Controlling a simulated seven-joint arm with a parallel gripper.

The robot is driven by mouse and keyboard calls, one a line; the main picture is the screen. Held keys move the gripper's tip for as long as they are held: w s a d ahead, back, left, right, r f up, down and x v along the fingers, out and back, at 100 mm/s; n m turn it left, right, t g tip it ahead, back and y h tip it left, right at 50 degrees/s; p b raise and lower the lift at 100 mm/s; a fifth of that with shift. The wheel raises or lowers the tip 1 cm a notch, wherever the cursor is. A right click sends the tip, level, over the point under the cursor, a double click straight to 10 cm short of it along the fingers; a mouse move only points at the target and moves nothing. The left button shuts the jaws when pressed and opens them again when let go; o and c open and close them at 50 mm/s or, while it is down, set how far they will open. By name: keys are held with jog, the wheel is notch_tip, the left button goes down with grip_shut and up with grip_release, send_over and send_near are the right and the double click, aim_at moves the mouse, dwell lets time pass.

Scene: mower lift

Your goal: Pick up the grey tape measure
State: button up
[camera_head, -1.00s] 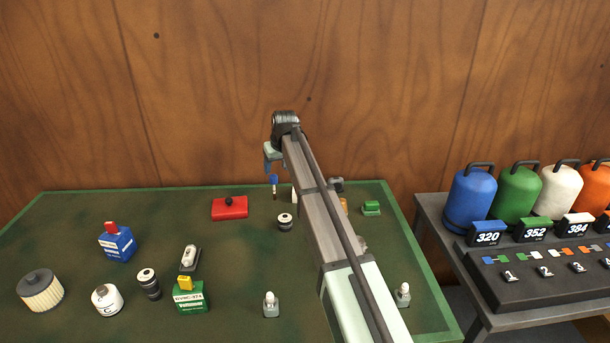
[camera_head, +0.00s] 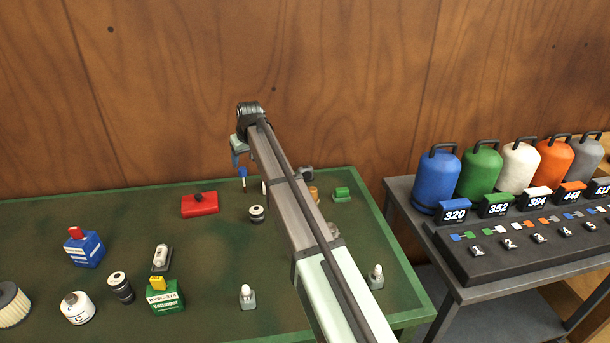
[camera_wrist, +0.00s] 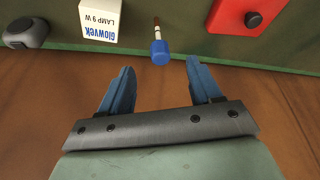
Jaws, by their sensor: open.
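A dark grey rounded object, which looks like the tape measure (camera_wrist: 26,32), lies at the upper left of the wrist view. In the head view it shows partly behind my arm (camera_head: 306,173), near the back of the green table. My gripper (camera_wrist: 158,78) is open and empty, its blue fingers spread apart. In the head view my gripper (camera_head: 239,160) is at the table's back edge, left of the grey object. It is apart from the grey object.
A blue-ended tool (camera_wrist: 160,50) lies just beyond the fingers, beside a white lamp box (camera_wrist: 98,18) that stands between it and the grey object. A red case (camera_wrist: 246,14) is on the other side. A wooden wall (camera_head: 250,60) rises behind the table (camera_head: 215,240).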

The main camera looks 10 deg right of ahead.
jog(key=m+g+h, duration=0.2)
jog(key=m+g, duration=0.2)
jog(key=m, duration=1.7)
send_over(305, 167)
jog(key=f, duration=0.8)
jog(key=shift+s+f, duration=0.25)
jog(key=shift+s, duration=0.1)
jog(key=shift+w+f, duration=0.15)
jog(key=shift+f, duration=1.2)
jog(key=shift+w+f, duration=0.15)
jog(key=shift+f, duration=1.2)
